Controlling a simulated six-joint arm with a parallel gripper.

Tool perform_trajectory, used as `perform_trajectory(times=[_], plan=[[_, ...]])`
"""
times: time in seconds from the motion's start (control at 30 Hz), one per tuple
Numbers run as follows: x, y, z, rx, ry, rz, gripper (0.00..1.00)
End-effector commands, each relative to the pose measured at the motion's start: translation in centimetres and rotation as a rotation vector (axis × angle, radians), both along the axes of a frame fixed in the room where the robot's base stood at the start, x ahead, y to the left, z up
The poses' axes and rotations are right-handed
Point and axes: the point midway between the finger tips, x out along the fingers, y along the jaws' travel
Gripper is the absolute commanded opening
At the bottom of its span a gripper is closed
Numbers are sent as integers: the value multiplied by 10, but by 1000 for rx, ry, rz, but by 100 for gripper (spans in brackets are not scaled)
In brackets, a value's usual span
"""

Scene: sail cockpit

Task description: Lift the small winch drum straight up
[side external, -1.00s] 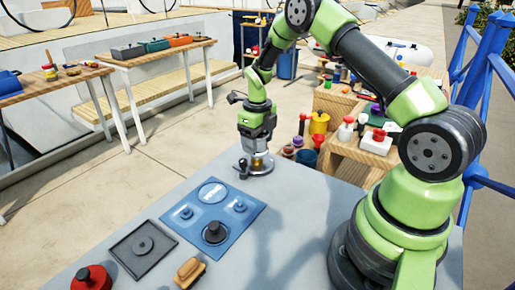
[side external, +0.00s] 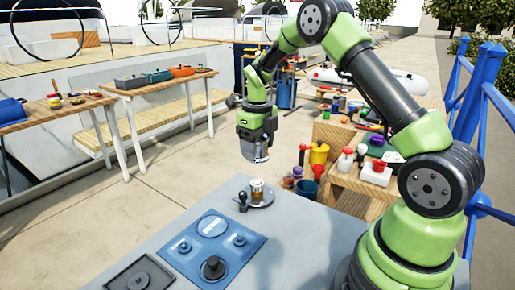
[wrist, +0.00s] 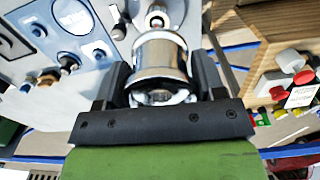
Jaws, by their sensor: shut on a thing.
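The small winch drum (side external: 259,153) is a shiny silver cylinder. In the wrist view the drum (wrist: 160,58) sits between the two dark fingers of my gripper (wrist: 160,80), which is shut on it. In the side view my gripper (side external: 256,142) points down and holds the drum in the air, roughly upright. The spindle's top also shows past the drum in the wrist view (wrist: 157,18). The drum's upper part is hidden by my gripper.
A blue panel (side external: 230,264) with round parts and a black knob (side external: 213,267) lies left of the base. A small black knobbed post (side external: 243,200) stands beside the spindle. A wooden bench (side external: 350,152) with bottles and jars is at the right. The air around the drum is free.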

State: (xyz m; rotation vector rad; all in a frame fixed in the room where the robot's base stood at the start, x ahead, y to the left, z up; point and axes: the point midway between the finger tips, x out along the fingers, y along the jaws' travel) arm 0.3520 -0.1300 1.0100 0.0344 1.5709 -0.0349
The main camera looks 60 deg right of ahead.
Motion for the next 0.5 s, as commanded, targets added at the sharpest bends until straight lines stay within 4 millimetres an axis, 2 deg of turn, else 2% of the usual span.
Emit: perform_trajectory(times=[0.5], plan=[[0, 0, 28, -1, -2, 0, 33]])
